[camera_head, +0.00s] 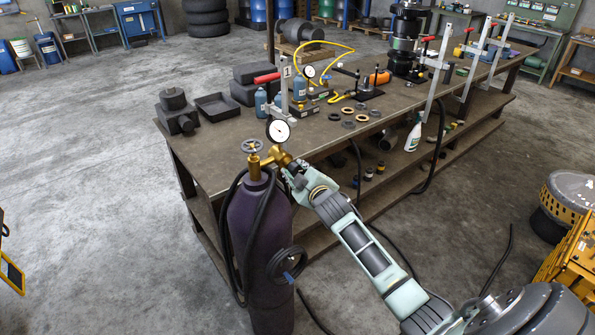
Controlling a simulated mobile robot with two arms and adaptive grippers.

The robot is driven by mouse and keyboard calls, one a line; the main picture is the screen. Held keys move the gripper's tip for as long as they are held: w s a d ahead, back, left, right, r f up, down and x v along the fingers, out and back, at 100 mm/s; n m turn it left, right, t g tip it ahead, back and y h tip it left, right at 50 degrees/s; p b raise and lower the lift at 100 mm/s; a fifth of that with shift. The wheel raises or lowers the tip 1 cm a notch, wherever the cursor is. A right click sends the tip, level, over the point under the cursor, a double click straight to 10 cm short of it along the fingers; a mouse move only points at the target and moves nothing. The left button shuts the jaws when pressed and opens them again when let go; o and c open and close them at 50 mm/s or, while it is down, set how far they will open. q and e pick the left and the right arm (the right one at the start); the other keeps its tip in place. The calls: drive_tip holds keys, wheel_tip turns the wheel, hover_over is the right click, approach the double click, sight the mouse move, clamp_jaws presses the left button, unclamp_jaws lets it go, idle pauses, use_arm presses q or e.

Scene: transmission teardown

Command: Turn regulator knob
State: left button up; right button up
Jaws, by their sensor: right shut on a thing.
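A tall dark purple gas cylinder (262,235) stands upright in front of the workbench. On its top are a grey valve handwheel (252,146) and a brass regulator (270,158) with a round white pressure gauge (278,131). My right arm reaches in from the lower right. My right gripper (290,168) is at the right side of the regulator, shut on the regulator knob. The knob is mostly hidden by the fingers. My left gripper is not in view.
A black hose (247,250) hangs along the cylinder. The long workbench (240,127) behind carries dark housings, rings and clamps. A yellow slotted part (572,255) stands at the right. The concrete floor (110,200) at the left is clear.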

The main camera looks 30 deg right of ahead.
drive_tip(key=shift+w+d+r+m+y, duration=0.15)
drive_tip(key=shift+d+r+m+y, duration=0.25)
drive_tip(key=shift+r+m, duration=0.4)
drive_tip(key=shift+f+m, duration=0.2)
drive_tip(key=shift+m, duration=0.1)
drive_tip(key=o, duration=1)
drive_tip(key=shift+d+f, duration=0.1)
drive_tip(key=shift+f, duration=0.15)
drive_tip(key=shift+s+f+g, duration=0.2)
drive_tip(key=shift+g, duration=0.1)
drive_tip(key=v, duration=1.2)
